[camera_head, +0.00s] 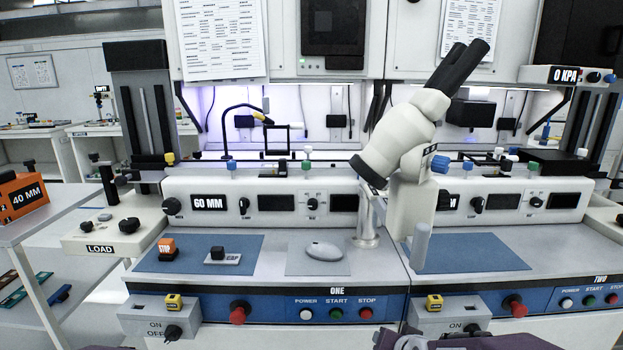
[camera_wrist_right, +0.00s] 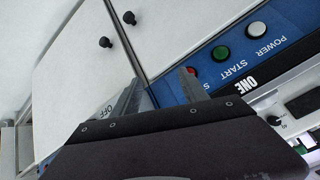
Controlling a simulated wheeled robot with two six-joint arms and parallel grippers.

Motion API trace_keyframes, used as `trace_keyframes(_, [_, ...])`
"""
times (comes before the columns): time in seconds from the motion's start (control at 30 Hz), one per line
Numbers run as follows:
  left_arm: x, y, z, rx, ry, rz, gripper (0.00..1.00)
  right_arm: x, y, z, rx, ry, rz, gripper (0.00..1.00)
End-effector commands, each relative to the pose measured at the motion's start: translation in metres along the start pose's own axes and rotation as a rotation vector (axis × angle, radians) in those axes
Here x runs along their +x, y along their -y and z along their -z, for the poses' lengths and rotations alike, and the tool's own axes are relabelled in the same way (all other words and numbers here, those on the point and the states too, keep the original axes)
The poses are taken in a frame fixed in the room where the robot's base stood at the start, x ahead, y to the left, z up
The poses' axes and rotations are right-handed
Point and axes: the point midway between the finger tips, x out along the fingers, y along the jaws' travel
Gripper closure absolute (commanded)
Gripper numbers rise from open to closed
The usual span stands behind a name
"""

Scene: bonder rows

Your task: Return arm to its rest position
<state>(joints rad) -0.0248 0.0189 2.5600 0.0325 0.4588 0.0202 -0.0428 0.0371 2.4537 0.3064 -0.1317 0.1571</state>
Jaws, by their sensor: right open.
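My right gripper (camera_wrist_right: 160,88) shows in the right wrist view with its two grey fingers spread apart and nothing between them. It is in front of the blue control strip of station ONE, with the white cabinet front beside it. In the head view, only parts of my right arm (camera_head: 408,341) show at the bottom edge, right of centre, and its fingertips cannot be made out there. My left gripper does not show in either view.
A white microscope (camera_head: 405,135) stands between the stations. Switch boxes (camera_head: 150,313) jut from the front.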

Motion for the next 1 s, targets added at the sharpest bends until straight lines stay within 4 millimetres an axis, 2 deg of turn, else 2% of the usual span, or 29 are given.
trace_keyframes(0.03, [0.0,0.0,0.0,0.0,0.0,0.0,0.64,-0.003,-0.012,-0.026,-0.052,0.094,-0.025,0.49])
trace_keyframes(0.1, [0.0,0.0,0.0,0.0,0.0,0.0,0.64,-0.011,-0.026,-0.064,-0.135,0.231,-0.052,0.49])
trace_keyframes(0.2, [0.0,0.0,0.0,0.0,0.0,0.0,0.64,-0.027,-0.046,-0.112,-0.249,0.417,-0.086,0.49])
trace_keyframes(0.33, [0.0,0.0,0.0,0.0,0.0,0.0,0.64,-0.057,-0.073,-0.16,-0.383,0.655,-0.131,0.49])
trace_keyframes(0.37, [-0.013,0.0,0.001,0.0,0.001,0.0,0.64,-0.07,-0.071,-0.155,-0.399,0.681,-0.13,0.49])
trace_keyframes(0.4, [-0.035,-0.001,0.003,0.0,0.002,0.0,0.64,-0.084,-0.064,-0.14,-0.395,0.671,-0.129,0.49])
trace_keyframes(0.57, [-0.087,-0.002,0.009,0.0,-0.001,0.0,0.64,-0.12,-0.048,-0.106,-0.391,0.669,-0.129,0.49])
trace_keyframes(0.83, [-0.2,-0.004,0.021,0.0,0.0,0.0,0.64,-0.201,-0.015,-0.033,-0.389,0.667,-0.128,0.49])
trace_keyframes(0.9, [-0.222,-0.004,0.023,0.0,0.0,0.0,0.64,-0.217,-0.009,-0.019,-0.389,0.667,-0.128,0.49])
trace_keyframes(1.0, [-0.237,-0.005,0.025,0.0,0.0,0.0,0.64,-0.228,-0.004,-0.009,-0.389,0.667,-0.128,0.49])
